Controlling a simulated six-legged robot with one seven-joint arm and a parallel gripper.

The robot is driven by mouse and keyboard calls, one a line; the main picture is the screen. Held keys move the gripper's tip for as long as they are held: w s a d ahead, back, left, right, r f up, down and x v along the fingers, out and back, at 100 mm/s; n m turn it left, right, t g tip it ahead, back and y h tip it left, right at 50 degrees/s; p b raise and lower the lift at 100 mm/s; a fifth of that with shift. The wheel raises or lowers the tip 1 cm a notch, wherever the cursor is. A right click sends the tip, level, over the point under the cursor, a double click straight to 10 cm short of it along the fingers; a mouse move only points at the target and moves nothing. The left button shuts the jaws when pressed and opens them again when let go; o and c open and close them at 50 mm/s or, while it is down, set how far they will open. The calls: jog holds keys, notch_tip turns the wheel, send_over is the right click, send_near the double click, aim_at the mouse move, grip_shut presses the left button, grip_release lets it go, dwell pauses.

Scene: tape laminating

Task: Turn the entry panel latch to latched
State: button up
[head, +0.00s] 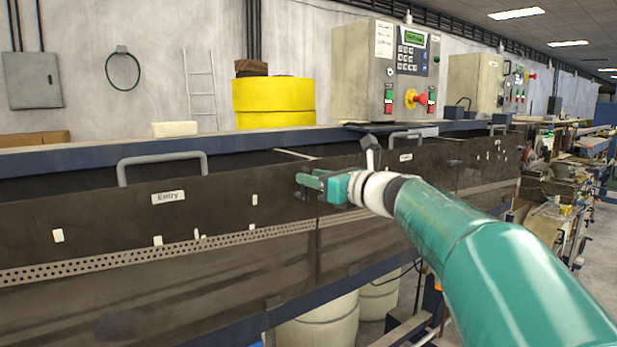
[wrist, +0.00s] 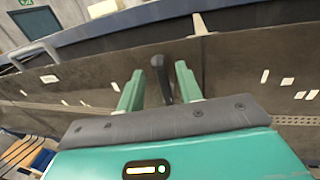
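The entry panel (head: 110,215) is a long dark board with an "Entry" label (head: 168,197) and a grey grab handle. In the wrist view it shows at left (wrist: 110,72). My gripper (head: 309,182) is at the panel's right end, near the seam with the neighbouring panel. In the wrist view my gripper (wrist: 158,75) has its two green fingers apart. A dark grey lever, seemingly the latch (wrist: 163,82), shows between them, tilted slightly from upright, with a gap visible on the left. Contact cannot be told. In the head view my fingers hide it.
A grey piece (wrist: 198,24) stands at the seam's top edge. The neighbouring panel (wrist: 250,65) continues right. Grey grab handles (head: 162,167) stick out above the panels. Behind are a control box (head: 378,70) and a yellow roll (head: 273,100). The space before the panel is open.

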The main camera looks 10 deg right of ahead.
jog(key=shift+x, duration=0.95)
jog(key=shift+d, duration=0.1)
grip_shut()
